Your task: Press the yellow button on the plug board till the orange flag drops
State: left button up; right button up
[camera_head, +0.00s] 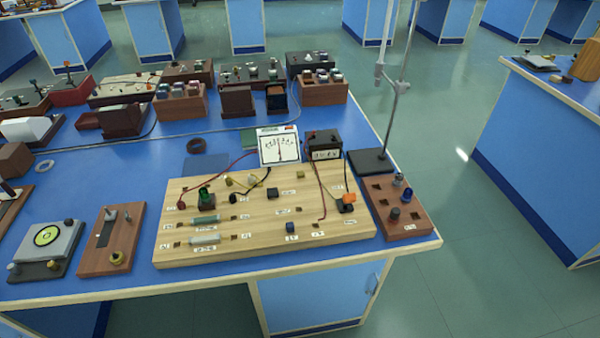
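The plug board (265,250) is a pale wooden board lying near the front edge of the blue bench. An orange flag (349,197) stands raised at a black block near the board's right end. Other yellowish pieces (252,180) stand at the board's back. Neither of my grippers is in view, and nothing of mine touches the board.
A white dial meter (278,147) and a black box (324,145) stand behind the board. A metal stand (372,161) rises at the back right. A brown block (400,222) with knobs lies close on the right, and another wooden panel (112,240) on the left.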

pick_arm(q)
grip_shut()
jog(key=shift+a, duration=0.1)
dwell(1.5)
